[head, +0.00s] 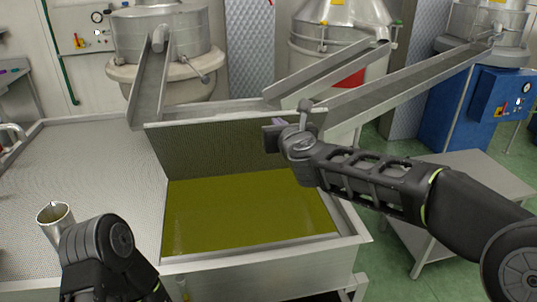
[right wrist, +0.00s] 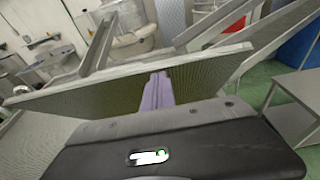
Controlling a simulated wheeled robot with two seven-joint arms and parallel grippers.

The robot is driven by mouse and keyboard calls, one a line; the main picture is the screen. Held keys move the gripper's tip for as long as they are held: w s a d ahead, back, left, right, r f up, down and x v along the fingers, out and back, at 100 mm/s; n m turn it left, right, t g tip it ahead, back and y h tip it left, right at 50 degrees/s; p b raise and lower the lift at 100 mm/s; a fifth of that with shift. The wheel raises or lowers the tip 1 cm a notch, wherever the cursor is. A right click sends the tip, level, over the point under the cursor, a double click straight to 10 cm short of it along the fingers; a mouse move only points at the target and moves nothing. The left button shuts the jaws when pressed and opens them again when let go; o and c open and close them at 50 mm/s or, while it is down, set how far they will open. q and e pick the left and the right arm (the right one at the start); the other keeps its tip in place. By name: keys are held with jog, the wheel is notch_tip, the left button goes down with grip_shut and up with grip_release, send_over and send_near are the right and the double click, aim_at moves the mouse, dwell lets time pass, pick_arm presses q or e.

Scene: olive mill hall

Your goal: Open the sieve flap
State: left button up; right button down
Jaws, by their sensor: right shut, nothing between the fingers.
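The sieve flap (head: 210,149), a mesh panel with a pale metal rim, stands raised along the back of the tank opening. Yellow-green oil (head: 245,211) lies exposed in front of it. My right gripper (head: 273,137) is shut and empty at the flap's right part, on the near side. In the right wrist view its shut fingers (right wrist: 157,91) stand before the mesh of the flap (right wrist: 92,97); I cannot tell whether they touch it. My left arm shows at the lower left, beside an open metal cup (head: 55,221); the left fingers are hidden, so their grip is unclear.
The fixed perforated tank top (head: 85,175) spreads left of the opening. Metal chutes (head: 150,85) slope down behind the flap from the machines. A grey side table (head: 475,175) stands at the right, under my right arm. A blue machine (head: 500,95) is behind it.

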jog(key=w+a+r, duration=0.1)
jog(key=w+r, duration=0.1)
jog(key=w, duration=0.4)
jog(key=w+a+r, duration=0.1)
jog(key=w+r, duration=0.2)
jog(key=w, duration=0.3)
jog(key=shift+w+a+r, duration=0.25)
jog(key=shift+a+r, duration=0.05)
jog(key=shift+a, duration=0.05)
jog(key=b+v, duration=0.4)
jog(key=v, duration=0.3)
jog(key=shift+s+d, duration=0.1)
jog(key=shift+s, duration=0.25)
jog(key=shift+r, duration=0.1)
